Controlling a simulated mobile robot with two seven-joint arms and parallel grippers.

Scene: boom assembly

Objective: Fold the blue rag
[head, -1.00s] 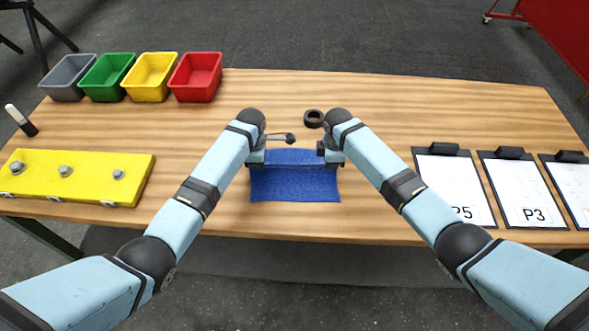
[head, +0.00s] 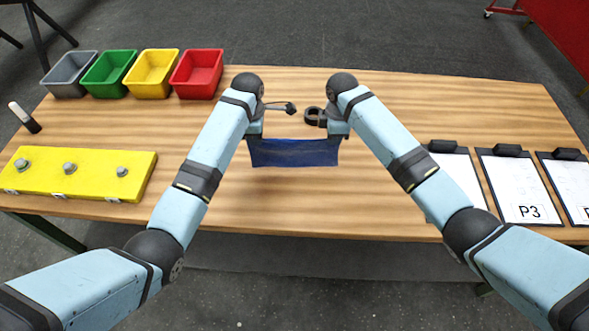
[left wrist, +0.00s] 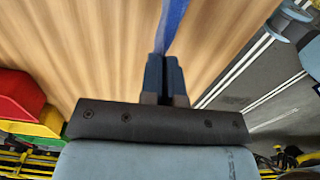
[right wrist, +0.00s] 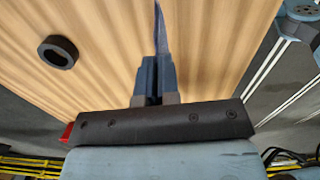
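The blue rag (head: 294,154) hangs between my two grippers in the head view, its top edge stretched from one to the other. My left gripper (head: 255,132) is shut on its left end, and the rag shows as a narrow blue strip in the left wrist view (left wrist: 172,25). My right gripper (head: 335,130) is shut on its right end, and the right wrist view shows the rag edge-on (right wrist: 160,30). The rag looks raised; whether its lower edge touches the table cannot be told.
A black ring (head: 314,116) and a dark-headed tool (head: 283,107) lie just behind the rag. A yellow block with knobs (head: 80,174) is at left, clipboards (head: 522,188) at right, coloured bins (head: 152,73) at back left. The table (head: 290,205) in front is clear.

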